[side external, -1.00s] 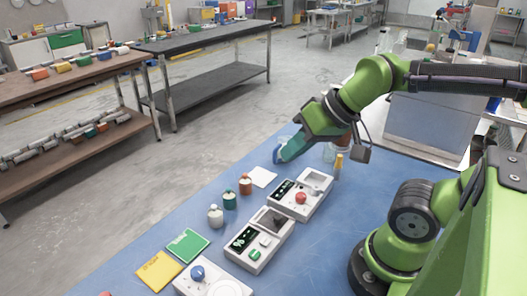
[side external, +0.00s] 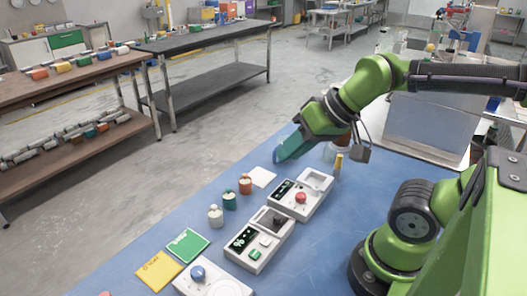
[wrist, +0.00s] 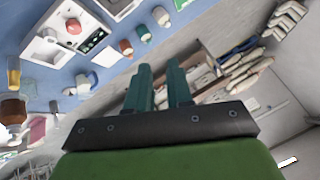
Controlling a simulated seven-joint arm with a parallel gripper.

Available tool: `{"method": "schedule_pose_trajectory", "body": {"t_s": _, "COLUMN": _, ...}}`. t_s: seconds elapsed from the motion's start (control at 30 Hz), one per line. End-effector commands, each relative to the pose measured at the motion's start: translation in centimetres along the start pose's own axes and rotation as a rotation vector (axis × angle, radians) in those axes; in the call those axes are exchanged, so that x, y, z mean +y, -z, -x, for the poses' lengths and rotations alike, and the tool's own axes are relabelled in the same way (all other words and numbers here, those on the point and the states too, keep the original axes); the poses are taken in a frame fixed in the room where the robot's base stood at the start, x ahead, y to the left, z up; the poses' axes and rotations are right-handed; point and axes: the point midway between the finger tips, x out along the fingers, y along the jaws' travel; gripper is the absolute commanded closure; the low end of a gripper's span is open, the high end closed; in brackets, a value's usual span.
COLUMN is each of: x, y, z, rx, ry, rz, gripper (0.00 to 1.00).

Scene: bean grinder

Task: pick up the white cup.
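A small whitish item (wrist: 83,83), which looks like the white cup, stands on the blue bench in the wrist view, left of my fingers and apart from them. In the side view my gripper (side external: 278,158) hangs above the bench and probably hides it; a pale, cup-like thing (side external: 330,152) shows just right of the fingers, and I cannot tell if it is the same one. In the wrist view my gripper (wrist: 160,68) has two teal fingers with a gap between them and nothing in the gap.
A white device with a red knob (side external: 301,197) stands near the gripper. White (side external: 215,216), green (side external: 229,200) and orange (side external: 245,184) bottles line its left. A white sheet (side external: 262,177) lies below the fingers. A yellow bottle (side external: 339,167) stands right.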

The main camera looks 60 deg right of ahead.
Motion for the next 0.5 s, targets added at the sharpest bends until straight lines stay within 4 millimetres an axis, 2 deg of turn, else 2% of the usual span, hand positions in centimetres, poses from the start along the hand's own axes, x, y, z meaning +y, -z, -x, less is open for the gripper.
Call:
{"method": "schedule_pose_trajectory", "body": {"t_s": 0.03, "x": 0.0, "y": 0.0, "z": 0.0, "rx": 0.0, "ry": 0.0, "rz": 0.0, "gripper": 0.71}}
{"method": "schedule_pose_trajectory", "body": {"t_s": 0.3, "x": 0.0, "y": 0.0, "z": 0.0, "rx": 0.0, "ry": 0.0, "rz": 0.0, "gripper": 0.3}}
{"method": "schedule_pose_trajectory", "body": {"t_s": 0.5, "x": 0.0, "y": 0.0, "z": 0.0, "rx": 0.0, "ry": 0.0, "rz": 0.0, "gripper": 0.29}}
